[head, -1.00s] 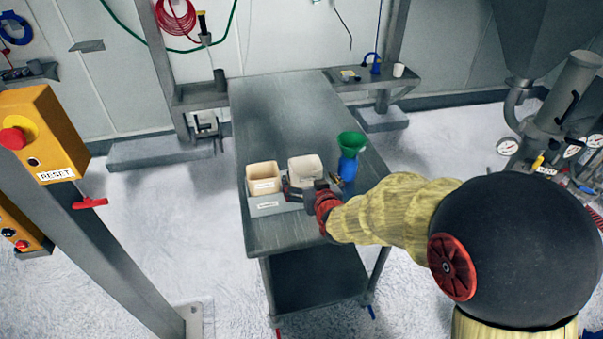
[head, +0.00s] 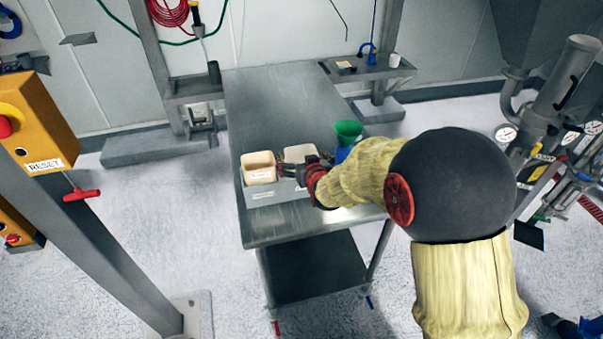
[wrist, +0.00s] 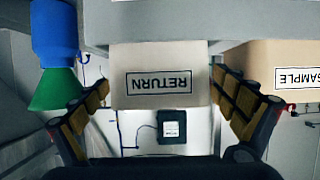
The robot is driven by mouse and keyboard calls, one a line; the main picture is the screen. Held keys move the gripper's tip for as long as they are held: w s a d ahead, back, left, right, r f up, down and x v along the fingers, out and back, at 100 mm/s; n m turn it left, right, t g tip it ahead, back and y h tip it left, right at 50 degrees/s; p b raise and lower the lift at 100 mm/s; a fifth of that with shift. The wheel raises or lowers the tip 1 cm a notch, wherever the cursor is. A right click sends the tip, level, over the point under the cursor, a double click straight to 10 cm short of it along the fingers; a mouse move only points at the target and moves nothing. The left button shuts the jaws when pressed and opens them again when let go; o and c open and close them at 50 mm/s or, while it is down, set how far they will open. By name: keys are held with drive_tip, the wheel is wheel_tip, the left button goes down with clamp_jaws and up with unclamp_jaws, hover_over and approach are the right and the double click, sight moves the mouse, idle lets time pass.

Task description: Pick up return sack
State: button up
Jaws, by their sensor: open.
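The return sack (head: 299,151) is pale and open-topped. It stands in a grey holder (head: 282,194) on the steel table, to the right of the tan sample sack (head: 258,168). In the wrist view the return sack (wrist: 160,86) appears upside down, with its RETURN label between the fingers. My gripper (wrist: 160,82) is open, with one finger on each side of the sack. Whether the fingers touch it, I cannot tell. In the head view my gripper (head: 308,168) is at the sack's near right side and hides part of it.
A green funnel (head: 348,129) and a blue bottle (head: 341,155) stand close to the right of the return sack. The sample sack (wrist: 292,75) is close on the other side. The far part of the steel table (head: 275,105) is clear.

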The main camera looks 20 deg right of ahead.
drive_tip(key=shift+c, duration=1.1)
drive_tip(key=c, duration=1.5)
drive_tip(key=shift+o, duration=0.2)
